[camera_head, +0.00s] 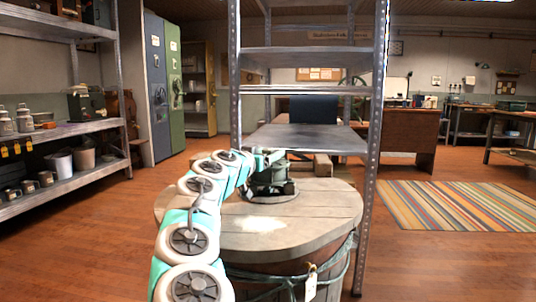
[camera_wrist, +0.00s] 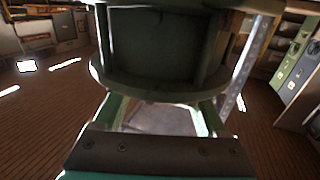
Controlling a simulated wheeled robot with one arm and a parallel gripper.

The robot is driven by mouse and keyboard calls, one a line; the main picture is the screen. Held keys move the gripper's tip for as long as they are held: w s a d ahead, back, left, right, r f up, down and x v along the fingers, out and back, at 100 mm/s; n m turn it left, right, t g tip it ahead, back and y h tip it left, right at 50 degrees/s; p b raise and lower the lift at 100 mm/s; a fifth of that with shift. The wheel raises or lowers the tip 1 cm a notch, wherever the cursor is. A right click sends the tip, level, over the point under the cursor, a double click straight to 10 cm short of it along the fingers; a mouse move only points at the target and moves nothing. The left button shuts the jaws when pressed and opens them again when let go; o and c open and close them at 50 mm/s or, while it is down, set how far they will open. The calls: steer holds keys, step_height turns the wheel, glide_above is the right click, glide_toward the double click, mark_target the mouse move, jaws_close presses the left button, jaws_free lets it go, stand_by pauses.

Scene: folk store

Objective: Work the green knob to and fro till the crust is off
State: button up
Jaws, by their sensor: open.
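A dark green metal piece (camera_head: 271,181) stands on the round wooden barrel top (camera_head: 320,219), towards its back. I cannot tell the knob apart from the rest of it in the head view. In the wrist view a dark green rounded body with a wide rim (camera_wrist: 155,48) fills the upper middle, very close. My gripper (camera_wrist: 161,110) is open, its two green fingers apart below and to either side of that rim. Whether they touch it is unclear. In the head view my gripper (camera_head: 270,157) is at the top of the green piece, partly hidden. No crust can be made out.
A pale powdery patch (camera_head: 262,224) lies on the barrel top. A metal shelf rack (camera_head: 305,138) stands right behind, its posts close to the barrel. A loaded shelf (camera_head: 75,132) is at left. Floor is clear around the striped rug (camera_head: 455,205).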

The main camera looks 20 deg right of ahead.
jaws_close()
stand_by(0.6)
